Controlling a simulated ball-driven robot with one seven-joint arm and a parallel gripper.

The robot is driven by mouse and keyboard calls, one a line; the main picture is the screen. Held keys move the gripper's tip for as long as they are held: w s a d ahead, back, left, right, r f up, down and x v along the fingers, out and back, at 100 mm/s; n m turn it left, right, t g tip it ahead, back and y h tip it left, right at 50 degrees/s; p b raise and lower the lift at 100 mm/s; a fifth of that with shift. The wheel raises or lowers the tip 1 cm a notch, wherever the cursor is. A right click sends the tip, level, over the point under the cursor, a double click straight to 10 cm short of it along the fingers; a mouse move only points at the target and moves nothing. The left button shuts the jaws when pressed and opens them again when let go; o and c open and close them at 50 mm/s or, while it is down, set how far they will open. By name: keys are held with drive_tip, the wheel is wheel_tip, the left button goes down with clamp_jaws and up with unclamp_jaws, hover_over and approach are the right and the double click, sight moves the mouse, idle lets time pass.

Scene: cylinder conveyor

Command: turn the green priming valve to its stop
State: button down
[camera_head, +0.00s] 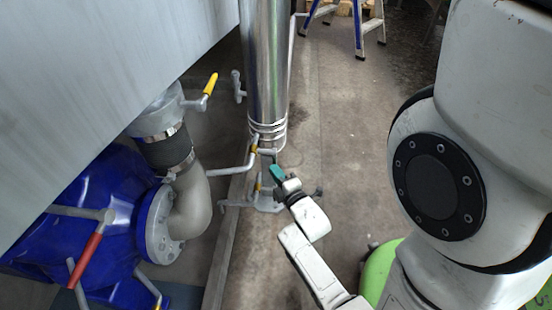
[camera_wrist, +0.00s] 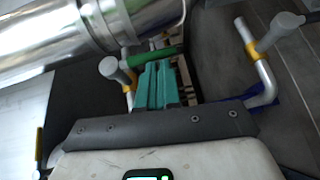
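The green valve handle (camera_wrist: 152,56) shows in the wrist view as a narrow green bar just beyond my fingertips, below the steel column's lower end. My gripper (camera_wrist: 158,66) has teal fingers that lie close together, pointing at the bar; it looks shut. I see nothing held between the fingers, and I cannot tell whether the tips touch the bar. In the head view my gripper (camera_head: 275,170) is at the foot of the column, beside the pipework. I cannot make out the green handle there.
The steel column (camera_head: 265,70) stands behind my gripper. Yellow-marked pipes (camera_head: 253,150) stand close to its left. A blue pump (camera_head: 110,205) with a red-handled lever (camera_head: 88,258) is at left. A stepladder (camera_head: 360,25) stands at the back. Floor right of the column is clear.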

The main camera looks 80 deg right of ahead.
idle(0.3)
drive_tip(key=f+p+v, duration=0.1)
drive_tip(key=p+v, duration=0.1)
drive_tip(key=v, duration=0.8)
drive_tip(key=shift+s+a+r+p, duration=0.25)
drive_tip(key=shift+s+r+p, duration=0.05)
drive_tip(key=shift+r, duration=0.2)
drive_tip(key=c, duration=1.9)
unclamp_jaws()
